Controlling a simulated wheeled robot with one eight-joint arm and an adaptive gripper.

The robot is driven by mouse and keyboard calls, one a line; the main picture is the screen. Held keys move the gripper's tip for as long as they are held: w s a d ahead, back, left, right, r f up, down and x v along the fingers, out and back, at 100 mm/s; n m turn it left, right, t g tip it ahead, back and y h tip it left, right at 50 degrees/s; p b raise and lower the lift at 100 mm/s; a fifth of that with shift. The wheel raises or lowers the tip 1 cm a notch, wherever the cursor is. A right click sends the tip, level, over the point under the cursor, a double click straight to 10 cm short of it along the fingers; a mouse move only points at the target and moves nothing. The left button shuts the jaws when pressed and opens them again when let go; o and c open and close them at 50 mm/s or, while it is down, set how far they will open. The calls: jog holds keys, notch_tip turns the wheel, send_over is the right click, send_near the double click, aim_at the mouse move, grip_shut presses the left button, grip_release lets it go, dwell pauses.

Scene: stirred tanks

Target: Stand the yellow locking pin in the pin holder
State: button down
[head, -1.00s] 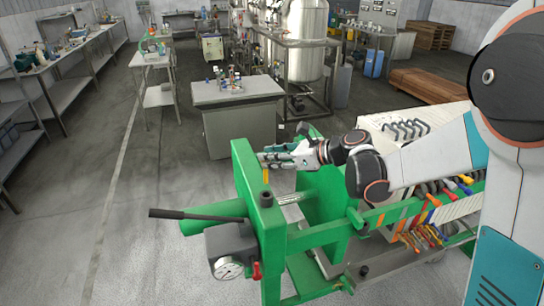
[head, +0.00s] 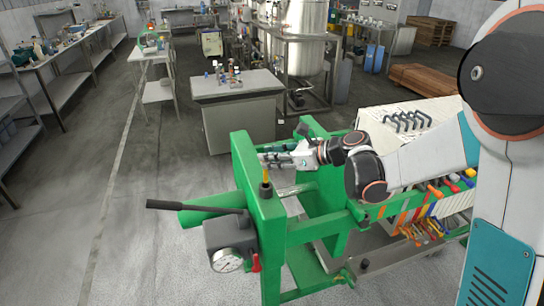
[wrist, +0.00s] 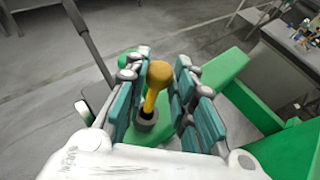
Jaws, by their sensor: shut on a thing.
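The yellow locking pin (head: 266,176) stands upright below my gripper (head: 268,158) in the head view. Its lower end is at the dark, round pin holder (head: 267,191) on top of the green frame's near post. In the wrist view the pin (wrist: 154,88), with a brown-orange rounded head, is between the teal finger pads of my gripper (wrist: 168,85), which is shut on it. Its lower end appears to be inside the mouth of the holder (wrist: 146,115). How deep it sits cannot be told.
The green press frame (head: 245,170) surrounds the holder, with a black lever (head: 190,206) and a dial gauge (head: 226,260) on its near side. A white board with tools (head: 425,180) stands right. A grey workbench (head: 236,88) is behind. Floor at left is clear.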

jog(key=shift+f+b, duration=1.7)
jog(key=shift+f, duration=0.5)
jog(key=c, duration=1.3)
grip_release()
jog(key=shift+d, duration=0.1)
jog(key=v, duration=1.1)
jog(key=shift+s+d+r, duration=0.1)
jog(key=shift+s+d, duration=0.2)
